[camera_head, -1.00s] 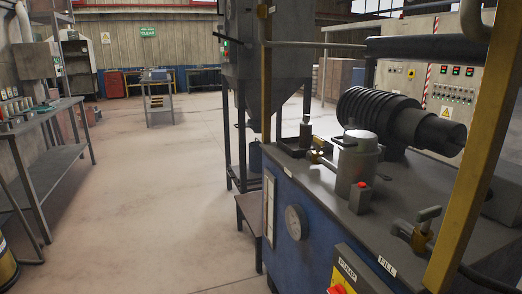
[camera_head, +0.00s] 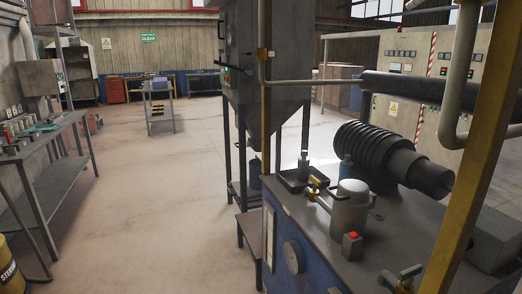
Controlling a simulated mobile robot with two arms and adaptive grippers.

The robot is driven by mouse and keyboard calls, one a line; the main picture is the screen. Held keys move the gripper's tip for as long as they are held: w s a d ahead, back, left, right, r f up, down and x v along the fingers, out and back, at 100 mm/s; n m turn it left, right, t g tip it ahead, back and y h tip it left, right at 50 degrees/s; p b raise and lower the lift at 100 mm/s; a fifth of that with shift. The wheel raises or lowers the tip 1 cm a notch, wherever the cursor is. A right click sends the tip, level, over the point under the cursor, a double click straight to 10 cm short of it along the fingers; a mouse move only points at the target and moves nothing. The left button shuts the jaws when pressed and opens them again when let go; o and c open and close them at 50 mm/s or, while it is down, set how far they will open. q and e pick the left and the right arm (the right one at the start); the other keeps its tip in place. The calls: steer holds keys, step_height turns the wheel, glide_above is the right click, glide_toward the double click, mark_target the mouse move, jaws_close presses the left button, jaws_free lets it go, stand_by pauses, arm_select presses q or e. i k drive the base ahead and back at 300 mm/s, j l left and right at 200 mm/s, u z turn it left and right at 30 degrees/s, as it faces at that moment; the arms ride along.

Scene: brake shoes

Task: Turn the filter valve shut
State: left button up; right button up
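A grey filter canister (camera_head: 349,207) with a pale lid stands upright on the dark top of the blue machine (camera_head: 300,222). A brass valve (camera_head: 314,188) with a light lever or pipe sits at its left side. I cannot tell from here whether it is open or shut. A second valve (camera_head: 402,280) with a grey handle and brass body is at the bottom edge, partly cut off and close to the yellow post. Neither of my grippers is in view.
A ribbed dark cylinder (camera_head: 378,150) lies behind the canister. A red-button box (camera_head: 352,245) stands beside it. The floor (camera_head: 160,200) to the left is clear.

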mark_target(316, 183)
steer(key=i+j, duration=0.2)
steer(key=i, duration=0.25)
steer(key=i+j, duration=0.2)
steer(key=i, duration=0.25)
